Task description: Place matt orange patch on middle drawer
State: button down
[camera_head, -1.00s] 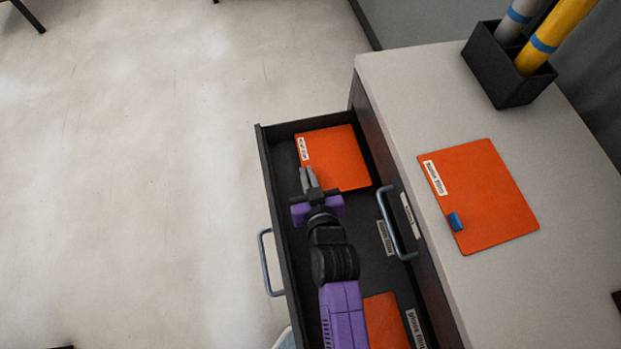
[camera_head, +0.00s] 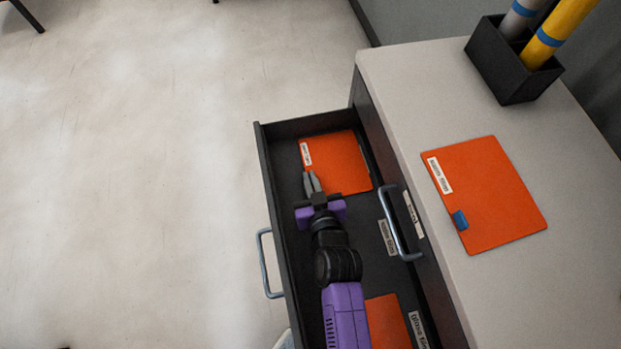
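An orange patch (camera_head: 343,160) with a small white label is over the far part of the open drawer (camera_head: 290,129). My gripper (camera_head: 309,174) has its two grey fingers close together on this patch's lower left edge and appears shut on it; the exact contact is hidden. A second orange patch (camera_head: 488,200) with a white label and a blue tab lies flat on the cabinet top. A third orange patch (camera_head: 384,322) is in the drawer's near part, partly behind my purple arm. The patch labels are too small to read surely.
The drawer has a grey handle (camera_head: 267,265) on its front; another handle (camera_head: 397,225) is on the cabinet face. White labels (camera_head: 388,238) mark the drawer's inside. A black box (camera_head: 505,75) with rolls stands on the grey cabinet top (camera_head: 410,85).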

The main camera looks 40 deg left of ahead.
jog(key=shift+f, duration=0.1)
jog(key=c, duration=1.6)
grip_release()
jog(key=shift+r+p, duration=0.65)
jog(key=shift+p, duration=0.1)
jog(key=v, duration=1.2)
